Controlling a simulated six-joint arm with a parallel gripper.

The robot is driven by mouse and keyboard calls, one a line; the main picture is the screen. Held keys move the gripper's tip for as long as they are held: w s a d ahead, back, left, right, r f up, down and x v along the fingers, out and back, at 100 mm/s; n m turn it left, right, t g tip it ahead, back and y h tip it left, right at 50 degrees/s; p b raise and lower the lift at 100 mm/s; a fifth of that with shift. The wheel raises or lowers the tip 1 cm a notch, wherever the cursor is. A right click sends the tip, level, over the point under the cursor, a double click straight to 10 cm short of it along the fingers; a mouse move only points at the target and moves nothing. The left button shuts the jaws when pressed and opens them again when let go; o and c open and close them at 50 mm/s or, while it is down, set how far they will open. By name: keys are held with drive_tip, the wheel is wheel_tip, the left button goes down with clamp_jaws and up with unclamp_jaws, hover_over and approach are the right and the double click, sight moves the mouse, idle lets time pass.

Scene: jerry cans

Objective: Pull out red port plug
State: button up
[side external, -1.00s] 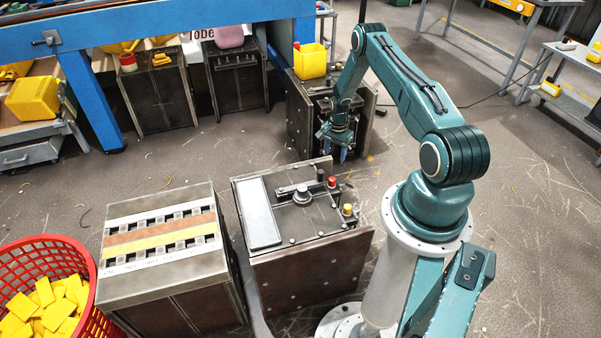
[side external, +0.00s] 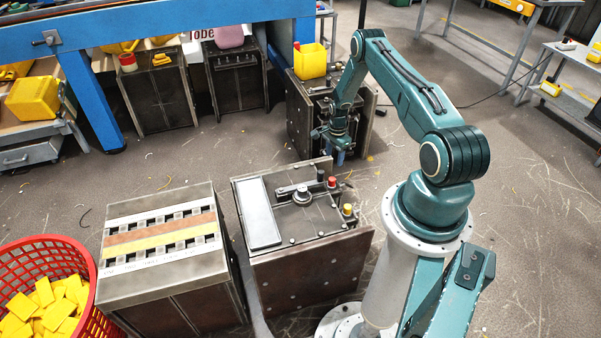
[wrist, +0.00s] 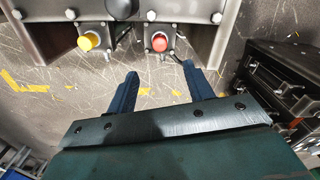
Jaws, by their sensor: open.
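The red port plug (side external: 332,181) is a small red knob at the edge of the dark metal cabinet's top (side external: 300,215) in the side view. In the wrist view the red plug (wrist: 159,42) sits in a metal bracket, ahead of my gripper and roughly in line with the gap between its fingers. My gripper (wrist: 160,70) is open and empty, with two blue fingers apart. In the side view my gripper (side external: 338,154) hangs beyond the plug, clear of it.
A yellow plug (side external: 347,209) sits near the red one; it also shows left of it in the wrist view (wrist: 88,40). A black knob (side external: 320,174) stands just behind the red plug. Another dark cabinet (side external: 303,120), with a yellow container (side external: 311,61) on top, stands close to my gripper.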

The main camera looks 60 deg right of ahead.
sight(332, 179)
drive_tip(key=shift+f, duration=6)
clamp_jaws()
drive_tip(key=shift+r, duration=0.75)
drive_tip(key=shift+r, duration=2.05)
